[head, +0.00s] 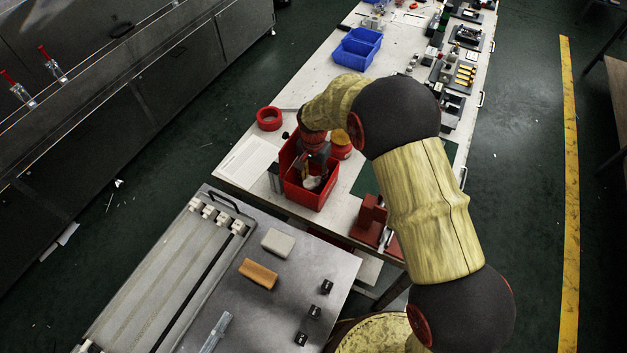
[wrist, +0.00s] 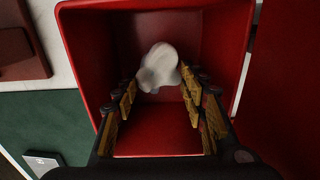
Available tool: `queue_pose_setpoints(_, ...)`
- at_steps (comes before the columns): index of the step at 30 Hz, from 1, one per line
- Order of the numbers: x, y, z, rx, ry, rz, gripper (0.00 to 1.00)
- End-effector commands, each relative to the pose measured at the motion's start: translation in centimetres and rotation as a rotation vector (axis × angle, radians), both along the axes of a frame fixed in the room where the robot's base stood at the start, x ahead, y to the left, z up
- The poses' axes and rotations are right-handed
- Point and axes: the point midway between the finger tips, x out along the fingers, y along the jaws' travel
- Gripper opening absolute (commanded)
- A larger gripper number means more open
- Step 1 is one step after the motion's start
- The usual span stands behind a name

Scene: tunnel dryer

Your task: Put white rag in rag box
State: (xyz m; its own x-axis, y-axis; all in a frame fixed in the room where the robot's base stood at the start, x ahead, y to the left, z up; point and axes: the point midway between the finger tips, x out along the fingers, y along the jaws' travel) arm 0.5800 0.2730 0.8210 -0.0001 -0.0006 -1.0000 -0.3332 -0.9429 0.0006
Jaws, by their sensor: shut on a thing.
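The white rag (wrist: 158,66) is bunched between the fingertips of my gripper (wrist: 160,88) in the wrist view. My gripper is shut on it, inside the mouth of the red rag box (wrist: 90,60). In the head view, the red box (head: 309,195) stands on the near end of the white workbench, and my gripper (head: 314,172) reaches down into it. A little of the white rag (head: 311,183) shows there between the box walls. I cannot tell whether the rag touches the box floor.
A red tape roll (head: 269,119) and a white sheet (head: 246,161) lie left of the box. Blue bins (head: 357,48) sit farther back. A metal table (head: 225,290) in front holds a grey block and an orange block.

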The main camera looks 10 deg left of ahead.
Motion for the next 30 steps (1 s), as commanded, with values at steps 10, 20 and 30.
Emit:
queue_pose_setpoints(10,0.0,0.0,-2.0,0.000,0.000,0.000,0.22)
queue_pose_setpoints(20,0.0,0.0,-2.2,-0.001,0.001,0.000,0.50)
queue_pose_setpoints(30,0.0,0.0,-1.7,0.000,0.000,0.000,0.50)
